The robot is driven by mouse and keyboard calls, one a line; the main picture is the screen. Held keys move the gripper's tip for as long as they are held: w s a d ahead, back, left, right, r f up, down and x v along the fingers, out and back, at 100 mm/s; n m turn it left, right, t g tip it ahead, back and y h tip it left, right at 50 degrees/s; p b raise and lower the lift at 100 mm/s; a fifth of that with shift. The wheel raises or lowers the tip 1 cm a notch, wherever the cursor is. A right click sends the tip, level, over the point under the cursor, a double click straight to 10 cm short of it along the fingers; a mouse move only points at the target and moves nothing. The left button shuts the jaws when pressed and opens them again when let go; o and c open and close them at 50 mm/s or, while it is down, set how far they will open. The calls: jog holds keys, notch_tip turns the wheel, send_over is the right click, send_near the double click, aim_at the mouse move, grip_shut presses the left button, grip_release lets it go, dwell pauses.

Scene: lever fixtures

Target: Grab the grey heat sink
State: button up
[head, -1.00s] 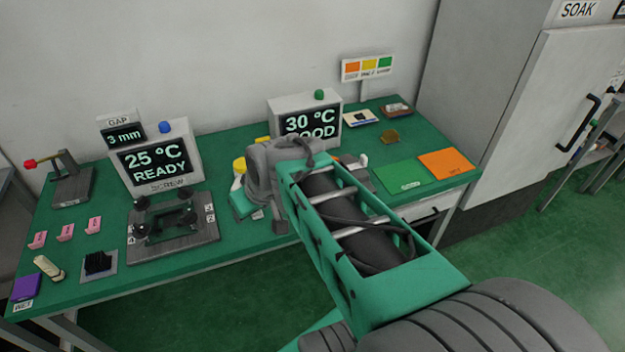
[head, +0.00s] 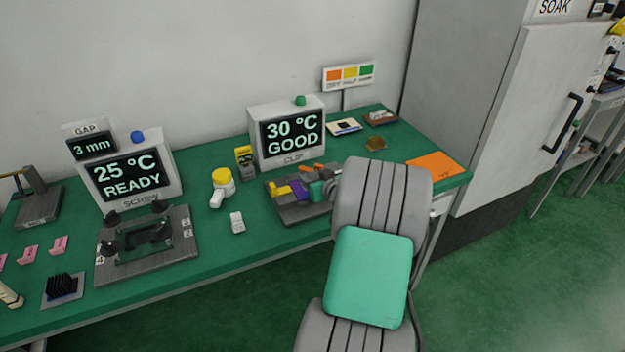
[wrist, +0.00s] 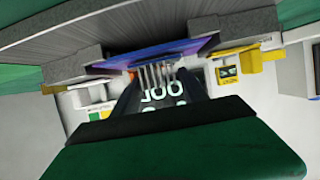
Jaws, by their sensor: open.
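In the wrist view, grey upright fins, apparently the grey heat sink (wrist: 155,75), show beyond my gripper (wrist: 160,92), between its two dark fingers. The fingers are open; I cannot tell whether they touch the fins. A purple-blue part (wrist: 148,56) lies right beside the fins. In the head view, my gripper (head: 318,190) is low at the right side of the clip fixture (head: 292,212), which carries yellow and purple parts. My arm and gripper hide part of the fixture, and the heat sink is not distinct there.
The clip display (head: 292,135) stands behind the fixture. A yellow-capped white bottle (head: 223,183) and a small white item (head: 238,222) lie to its left. The screw fixture (head: 147,250) and a black finned block (head: 63,286) are farther left. An orange mat (head: 435,172) is at right.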

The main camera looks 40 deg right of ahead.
jog(key=shift+w, duration=0.1)
jog(key=shift+c, duration=0.3)
grip_shut()
